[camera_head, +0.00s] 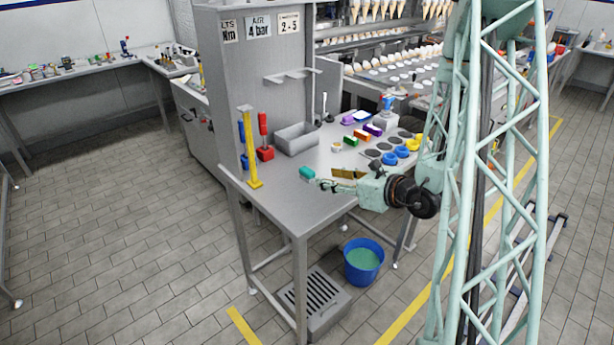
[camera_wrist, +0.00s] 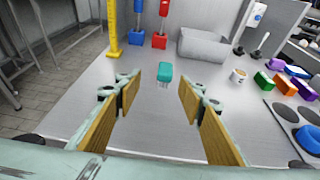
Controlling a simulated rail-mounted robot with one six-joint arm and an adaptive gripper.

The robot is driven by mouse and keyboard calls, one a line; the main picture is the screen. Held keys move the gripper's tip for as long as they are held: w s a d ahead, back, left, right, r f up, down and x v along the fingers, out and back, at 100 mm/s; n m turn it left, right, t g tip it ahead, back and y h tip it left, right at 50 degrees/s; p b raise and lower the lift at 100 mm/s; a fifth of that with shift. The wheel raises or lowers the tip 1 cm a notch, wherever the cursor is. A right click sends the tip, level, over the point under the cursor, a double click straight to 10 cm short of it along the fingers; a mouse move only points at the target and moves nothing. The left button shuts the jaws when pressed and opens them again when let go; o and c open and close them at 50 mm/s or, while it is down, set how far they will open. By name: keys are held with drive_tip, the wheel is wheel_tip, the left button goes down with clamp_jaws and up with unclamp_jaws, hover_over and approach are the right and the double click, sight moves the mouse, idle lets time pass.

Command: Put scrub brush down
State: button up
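The scrub brush is probably the small teal block with pale bristles under it (camera_wrist: 165,72). It sits on the grey metal table, bristles down, and shows in the head view (camera_head: 307,173) near the table's left part. My gripper (camera_wrist: 159,92) is open, with its two tan finger pads spread wide and nothing between them. The brush lies beyond the fingertips, roughly centred on the gap and apart from both. In the head view my gripper (camera_head: 328,180) is low over the table, just right of the brush.
A yellow upright (camera_head: 250,150) and red (camera_head: 265,150) and blue tools stand at the table's back left. A grey tray (camera_head: 297,139) is behind. Coloured blocks (camera_head: 362,135), a cup (camera_wrist: 238,75) and dark discs (camera_head: 373,153) are to the right. A blue bucket (camera_head: 364,268) stands below.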

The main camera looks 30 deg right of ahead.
sight(307, 173)
drive_tip(key=shift+s+d+f, duration=0.1)
drive_tip(key=shift+d+f, duration=0.35)
drive_tip(key=shift+d, duration=0.15)
drive_tip(key=shift+b+x, duration=0.5)
drive_tip(key=shift+x, duration=3.8)
drive_tip(key=shift+b+x, duration=0.55)
drive_tip(key=shift+x, duration=2.1)
drive_tip(key=shift+d, duration=0.15)
drive_tip(key=c, duration=1)
